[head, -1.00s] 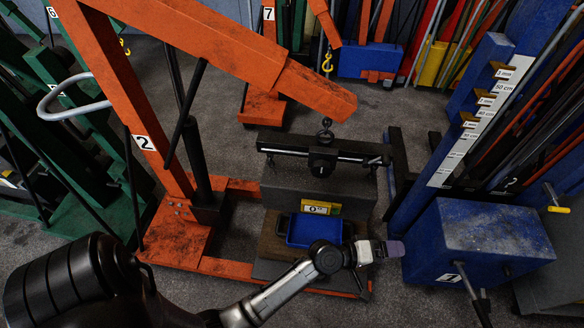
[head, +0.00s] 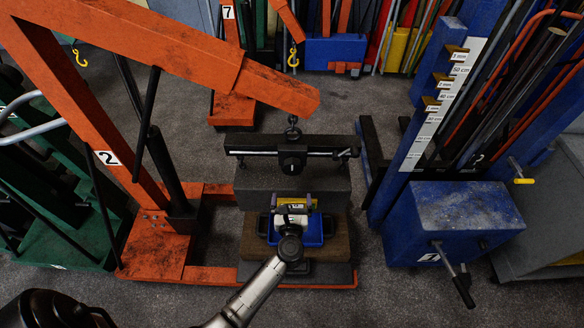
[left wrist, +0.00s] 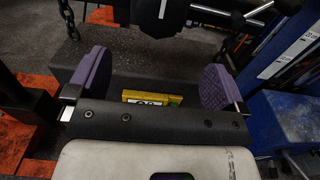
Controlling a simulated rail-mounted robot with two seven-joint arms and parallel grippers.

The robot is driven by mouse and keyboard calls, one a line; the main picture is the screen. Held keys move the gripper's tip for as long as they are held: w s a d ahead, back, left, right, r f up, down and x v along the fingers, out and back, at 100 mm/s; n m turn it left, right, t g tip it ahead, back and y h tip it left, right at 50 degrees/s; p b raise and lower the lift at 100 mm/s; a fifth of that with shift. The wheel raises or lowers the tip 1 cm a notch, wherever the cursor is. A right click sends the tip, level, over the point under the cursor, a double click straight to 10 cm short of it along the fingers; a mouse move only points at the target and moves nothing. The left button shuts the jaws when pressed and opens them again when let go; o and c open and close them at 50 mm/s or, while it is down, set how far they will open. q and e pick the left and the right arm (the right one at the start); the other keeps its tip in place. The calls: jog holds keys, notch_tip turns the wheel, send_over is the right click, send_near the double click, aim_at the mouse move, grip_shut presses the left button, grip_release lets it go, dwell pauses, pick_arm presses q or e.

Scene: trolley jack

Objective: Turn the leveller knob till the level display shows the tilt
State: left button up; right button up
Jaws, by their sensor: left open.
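The leveller knob (head: 292,165) is black and round with an upright white mark, at the middle of the black crossbar (head: 255,151) under the orange crane hook. It also shows at the top of the left wrist view (left wrist: 160,18). The yellow level display (head: 291,199) is behind my gripper, partly covered. My right gripper is not in view.
A grey block (head: 330,190) lies beneath the crossbar. The blue tray (head: 314,238) rests on a brown block in front. The orange crane (head: 150,250) stands left, and a blue jack with a handle (head: 455,220) stands right. Chains hang beside the knob in the wrist view.

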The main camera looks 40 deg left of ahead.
aim_at(292, 171)
pick_arm(q)
jog(key=x, duration=1.2)
jog(key=shift+w+a+b, duration=0.2)
jog(key=shift+w+b, duration=0.05)
jog(key=shift+b, duration=0.05)
jog(key=shift+c, duration=0.2)
jog(key=c, duration=0.9)
